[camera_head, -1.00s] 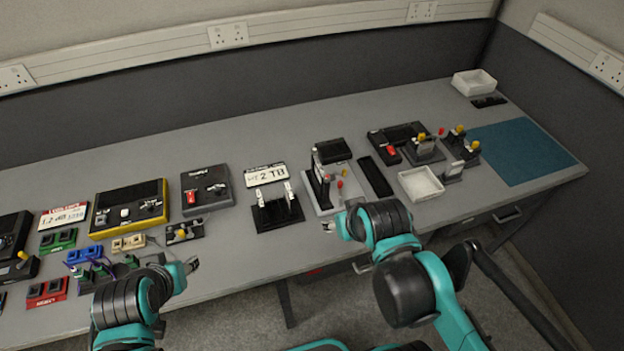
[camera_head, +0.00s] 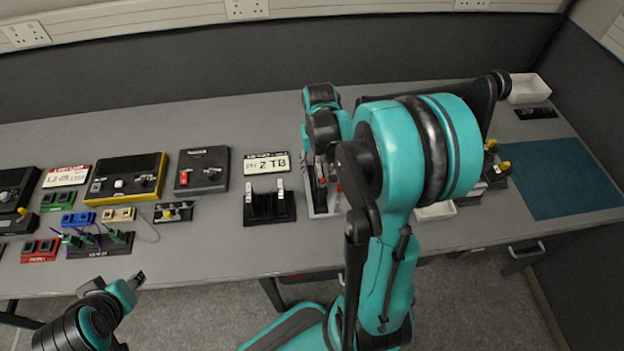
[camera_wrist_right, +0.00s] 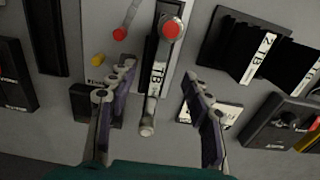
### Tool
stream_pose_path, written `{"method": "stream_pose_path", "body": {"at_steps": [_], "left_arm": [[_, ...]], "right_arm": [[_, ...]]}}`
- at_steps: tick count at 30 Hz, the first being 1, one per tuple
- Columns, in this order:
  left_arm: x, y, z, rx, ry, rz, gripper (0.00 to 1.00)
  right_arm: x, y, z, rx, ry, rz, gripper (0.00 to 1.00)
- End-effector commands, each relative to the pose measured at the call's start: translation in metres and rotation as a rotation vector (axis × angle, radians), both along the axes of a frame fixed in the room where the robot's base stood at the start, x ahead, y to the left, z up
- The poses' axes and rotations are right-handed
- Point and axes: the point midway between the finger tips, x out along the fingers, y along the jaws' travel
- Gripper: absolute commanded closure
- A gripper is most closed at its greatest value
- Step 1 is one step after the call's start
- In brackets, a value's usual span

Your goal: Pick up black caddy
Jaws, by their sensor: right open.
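A red round knob is at one end and a grey rounded tip at the other.
A black holder (camera_head: 269,207) with white-labelled uprights stands left of my right gripper. A blue mat (camera_head: 555,178) covers the right end.

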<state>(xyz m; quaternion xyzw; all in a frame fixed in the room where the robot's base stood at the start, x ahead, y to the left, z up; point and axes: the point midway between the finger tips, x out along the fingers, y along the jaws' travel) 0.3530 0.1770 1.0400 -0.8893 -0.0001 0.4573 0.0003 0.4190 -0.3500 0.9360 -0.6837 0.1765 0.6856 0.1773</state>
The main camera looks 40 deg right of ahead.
Motion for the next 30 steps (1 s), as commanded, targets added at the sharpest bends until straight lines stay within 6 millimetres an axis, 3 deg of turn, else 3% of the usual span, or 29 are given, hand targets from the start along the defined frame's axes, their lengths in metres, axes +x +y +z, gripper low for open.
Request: {"method": "stream_pose_path", "body": {"at_steps": [14,21,23,27,30], "left_arm": [[0.000,0.000,-0.032,0.000,0.000,0.000,0.60],[0.000,0.000,-0.031,0.000,0.000,0.000,0.60],[0.000,0.000,-0.031,0.000,0.000,0.000,0.60],[0.000,0.000,-0.031,0.000,0.000,0.000,0.60],[0.000,0.000,-0.031,0.000,0.000,0.000,0.60]], "right_arm": [[0.005,-0.006,-0.062,-0.001,-0.002,0.002,0.50],[0.005,-0.006,-0.064,-0.001,-0.002,0.002,0.50],[0.005,-0.006,-0.064,-0.001,-0.002,0.002,0.61],[0.005,-0.006,-0.064,-0.001,-0.003,0.002,0.97],[0.005,-0.006,-0.064,-0.001,-0.003,0.002,1.00]]}}
